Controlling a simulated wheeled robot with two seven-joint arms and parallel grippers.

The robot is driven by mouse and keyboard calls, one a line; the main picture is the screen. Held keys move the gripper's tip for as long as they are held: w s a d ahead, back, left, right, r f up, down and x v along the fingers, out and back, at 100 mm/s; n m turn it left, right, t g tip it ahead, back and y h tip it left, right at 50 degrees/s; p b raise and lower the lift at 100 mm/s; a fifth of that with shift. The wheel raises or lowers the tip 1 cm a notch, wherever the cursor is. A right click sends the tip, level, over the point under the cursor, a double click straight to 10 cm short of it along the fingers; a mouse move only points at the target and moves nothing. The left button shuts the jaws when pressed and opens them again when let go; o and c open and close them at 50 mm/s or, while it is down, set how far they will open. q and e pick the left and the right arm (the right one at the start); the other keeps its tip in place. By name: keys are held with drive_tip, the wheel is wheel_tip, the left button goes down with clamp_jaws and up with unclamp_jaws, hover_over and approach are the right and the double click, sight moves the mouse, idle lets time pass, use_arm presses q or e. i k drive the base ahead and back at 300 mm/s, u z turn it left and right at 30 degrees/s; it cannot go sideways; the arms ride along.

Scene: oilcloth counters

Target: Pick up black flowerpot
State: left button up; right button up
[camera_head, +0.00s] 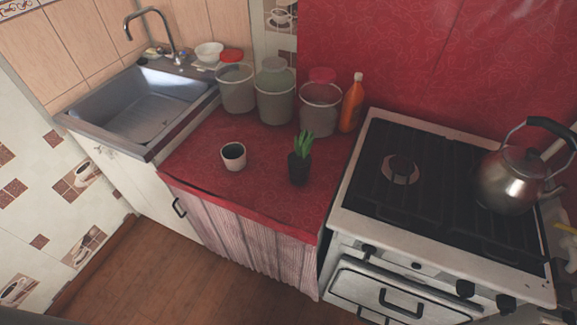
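A black flowerpot (299,170) with a green leafy plant (303,146) stands upright on the red oilcloth counter (262,190), close to its right side by the stove. The leaves rise above the pot's rim. Neither of my grippers shows in the head view.
A white cup with dark contents (233,156) stands left of the flowerpot. Several lidded buckets (275,98) and an orange bottle (352,105) stand behind. A stove (430,200) with a kettle (510,180) is at right, a sink (145,105) at left. The counter's front is clear.

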sight(299, 161)
drive_tip(key=u, duration=0.95)
drive_tip(key=k, duration=1.25)
drive_tip(key=z, duration=1.65)
